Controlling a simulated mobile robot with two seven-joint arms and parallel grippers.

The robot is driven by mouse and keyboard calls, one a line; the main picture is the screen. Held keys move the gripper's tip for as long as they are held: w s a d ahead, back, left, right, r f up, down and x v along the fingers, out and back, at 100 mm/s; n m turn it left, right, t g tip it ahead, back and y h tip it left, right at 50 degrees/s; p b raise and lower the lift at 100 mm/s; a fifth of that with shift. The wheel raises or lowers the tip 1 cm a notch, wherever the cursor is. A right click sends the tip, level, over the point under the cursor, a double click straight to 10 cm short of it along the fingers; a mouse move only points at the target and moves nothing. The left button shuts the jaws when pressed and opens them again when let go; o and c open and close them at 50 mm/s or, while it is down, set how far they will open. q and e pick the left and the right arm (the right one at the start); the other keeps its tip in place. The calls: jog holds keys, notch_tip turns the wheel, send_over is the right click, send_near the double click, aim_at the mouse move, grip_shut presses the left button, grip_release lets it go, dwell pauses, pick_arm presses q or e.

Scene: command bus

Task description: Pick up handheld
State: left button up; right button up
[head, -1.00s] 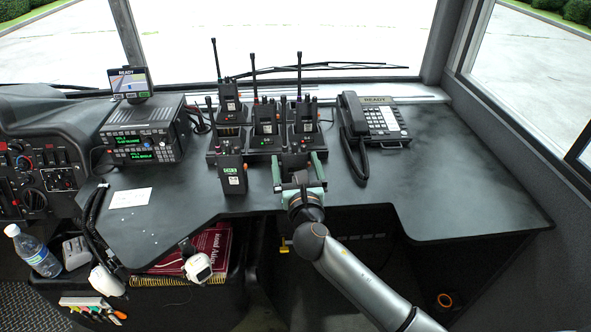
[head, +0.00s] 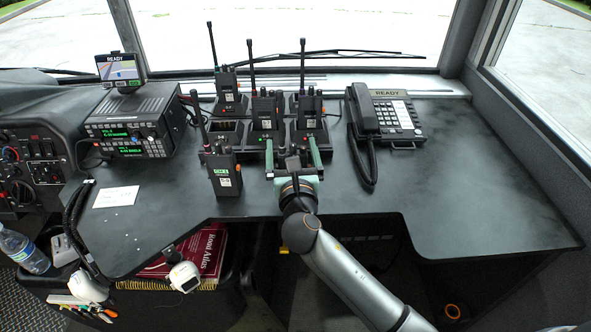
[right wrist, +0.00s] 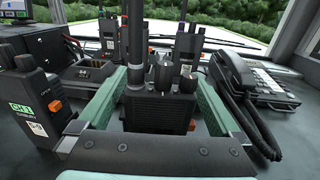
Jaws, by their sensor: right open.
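My right gripper (head: 292,150) is open over the front of the desk, its two green fingers pointing toward the charger. A black handheld radio stands between the fingers; in the right wrist view its body (right wrist: 160,112), top knobs and thick antenna show between them, with dark gaps beside it. Its lower part is hidden by my gripper. Another handheld (head: 223,172) with a green label stands just left of my gripper, and shows at the left of the right wrist view (right wrist: 38,112). My left gripper is not in view.
A charger (head: 228,132) behind holds several radios with tall antennas and has an empty slot. A desk phone (head: 385,115) stands to the right, a console radio (head: 133,120) to the left. The desk's right side (head: 480,190) is clear.

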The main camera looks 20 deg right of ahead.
dwell(0.3)
jog(key=shift+r, duration=0.1)
grip_shut()
dwell(0.6)
